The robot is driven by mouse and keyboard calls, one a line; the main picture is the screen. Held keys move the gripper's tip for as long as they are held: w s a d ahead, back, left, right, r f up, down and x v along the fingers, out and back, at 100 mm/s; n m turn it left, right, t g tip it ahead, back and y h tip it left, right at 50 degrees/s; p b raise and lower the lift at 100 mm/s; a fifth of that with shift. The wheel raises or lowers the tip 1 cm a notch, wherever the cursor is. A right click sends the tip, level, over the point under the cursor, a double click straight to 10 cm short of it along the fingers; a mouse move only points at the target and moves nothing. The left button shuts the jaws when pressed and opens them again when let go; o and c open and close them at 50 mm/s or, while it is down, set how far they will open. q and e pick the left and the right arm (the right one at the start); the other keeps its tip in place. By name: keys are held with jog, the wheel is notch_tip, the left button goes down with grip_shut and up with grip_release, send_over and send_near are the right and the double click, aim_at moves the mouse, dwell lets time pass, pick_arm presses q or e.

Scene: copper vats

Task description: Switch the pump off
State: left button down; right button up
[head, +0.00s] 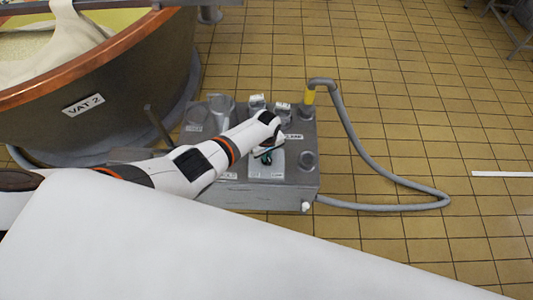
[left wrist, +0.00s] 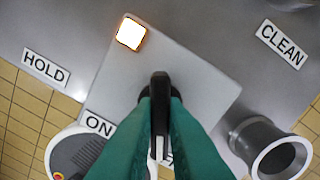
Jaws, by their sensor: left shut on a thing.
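The pump's switch is a black handle (left wrist: 160,88) on a pale square plate (left wrist: 200,75) in the left wrist view. My left gripper (left wrist: 160,108) has its green fingers shut on this handle, one finger on each side. An ON label (left wrist: 98,125) is at the plate's lower left. A second label is mostly hidden behind the fingers. A square lamp (left wrist: 130,33) on the plate glows white with an orange edge. In the head view my left gripper (head: 266,156) is at the grey pump unit's top (head: 307,133). My right gripper is not seen.
HOLD (left wrist: 46,68) and CLEAN (left wrist: 281,44) labels flank the plate. A short grey pipe stub (left wrist: 275,150) stands at lower right. A grey hose (head: 370,150) with a yellow end (head: 309,97) loops over the tiled floor. VAT 2 (head: 130,75) stands at left.

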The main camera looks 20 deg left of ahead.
pick_arm(q)
jog(key=c, duration=1.5)
grip_release()
jog(key=shift+r+p, duration=2.3)
jog(key=shift+r, duration=3.75)
